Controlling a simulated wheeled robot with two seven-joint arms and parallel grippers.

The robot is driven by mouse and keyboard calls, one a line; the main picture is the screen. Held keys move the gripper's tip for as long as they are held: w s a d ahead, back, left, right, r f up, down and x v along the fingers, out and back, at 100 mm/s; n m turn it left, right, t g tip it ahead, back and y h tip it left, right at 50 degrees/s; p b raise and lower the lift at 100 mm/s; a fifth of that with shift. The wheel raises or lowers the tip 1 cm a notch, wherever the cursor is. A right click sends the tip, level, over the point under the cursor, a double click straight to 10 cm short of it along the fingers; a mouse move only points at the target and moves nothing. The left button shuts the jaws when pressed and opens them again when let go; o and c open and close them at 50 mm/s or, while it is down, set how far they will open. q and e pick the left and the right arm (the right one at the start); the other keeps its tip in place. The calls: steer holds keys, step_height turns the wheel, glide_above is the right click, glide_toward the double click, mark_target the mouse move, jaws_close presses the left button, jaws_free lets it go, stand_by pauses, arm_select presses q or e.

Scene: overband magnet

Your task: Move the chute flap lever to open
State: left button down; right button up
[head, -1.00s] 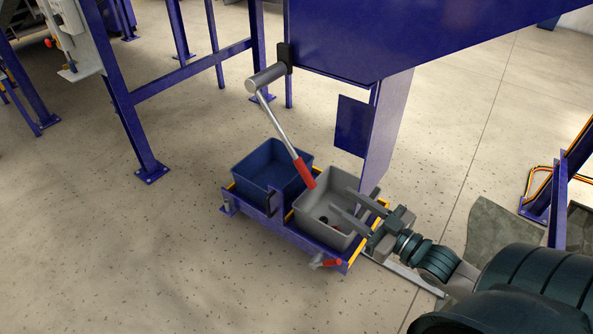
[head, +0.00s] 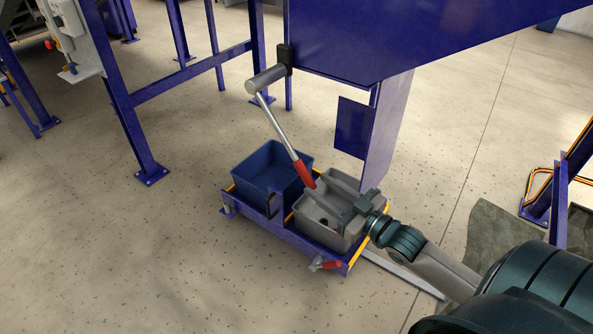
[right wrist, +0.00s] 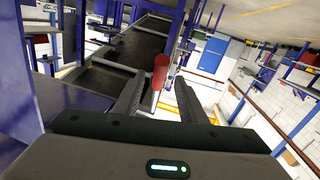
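The chute flap lever (head: 279,127) is a grey metal rod that hangs from a pivot below the blue chute (head: 375,40) and slants down to the right. Its red grip (head: 304,173) is at the lower end, and it also shows in the right wrist view (right wrist: 161,70). My right gripper (head: 324,193) is at the red grip's lower end, with its fingers pointing left. My left gripper is not in view.
Below the lever stand a blue bin (head: 262,170) and a grey bin (head: 315,231) on a blue cart (head: 285,227) with a small red-handled latch (head: 326,265). A blue hanging plate (head: 352,127) is right of the lever. Floor at the left is clear.

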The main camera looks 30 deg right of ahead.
steer(key=x, duration=0.9)
steer(key=shift+w, duration=0.2)
steer(key=shift+a, duration=0.1)
steer(key=shift+c, duration=0.4)
jaws_close()
